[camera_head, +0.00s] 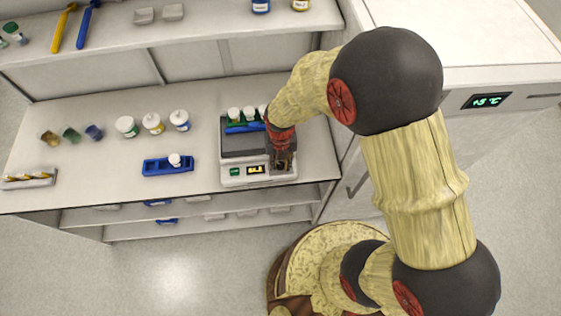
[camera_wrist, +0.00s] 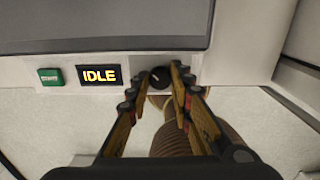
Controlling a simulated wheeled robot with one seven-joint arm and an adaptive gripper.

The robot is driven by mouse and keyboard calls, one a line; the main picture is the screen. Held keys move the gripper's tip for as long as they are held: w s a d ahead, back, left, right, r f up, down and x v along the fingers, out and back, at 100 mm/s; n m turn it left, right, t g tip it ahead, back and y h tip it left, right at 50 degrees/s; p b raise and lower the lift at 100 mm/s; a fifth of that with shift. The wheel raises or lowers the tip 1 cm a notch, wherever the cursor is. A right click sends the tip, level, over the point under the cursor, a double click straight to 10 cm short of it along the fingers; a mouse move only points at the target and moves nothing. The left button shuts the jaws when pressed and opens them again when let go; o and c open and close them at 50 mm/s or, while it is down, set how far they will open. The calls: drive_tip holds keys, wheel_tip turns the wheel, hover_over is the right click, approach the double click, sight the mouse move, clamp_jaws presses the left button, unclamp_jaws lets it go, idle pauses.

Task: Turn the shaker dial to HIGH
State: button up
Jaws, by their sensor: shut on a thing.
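The shaker (camera_head: 228,174) stands on the bench, a white box with a dark grey top plate. Its front panel carries a green button (camera_wrist: 50,77), a display reading "IDLE" (camera_wrist: 99,75) in yellow, and a round black dial (camera_wrist: 159,77) with a light pointer mark. My gripper (camera_wrist: 160,80) reaches down at the right of the front panel, its two fingers shut on the dial from either side. It also shows in the head view (camera_head: 282,163), where it hides the dial. The pointer mark is partly visible; I cannot read any dial labels.
A blue rack with white-capped tubes (camera_head: 245,127) stands on the shaker plate. A blue tray (camera_head: 167,166) with a white-capped item and several jars (camera_head: 152,123) stand to the left. A white cabinet reading "+5 °C" (camera_head: 487,100) is at the right.

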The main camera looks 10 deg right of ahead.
clamp_jaws()
drive_tip(key=shift+m, duration=0.4)
drive_tip(key=m, duration=0.2)
drive_tip(key=shift+m, duration=0.4)
drive_tip(key=m, duration=0.4)
drive_tip(key=shift+p, duration=0.35)
drive_tip(key=m, duration=0.4)
drive_tip(key=shift+m, duration=1.8)
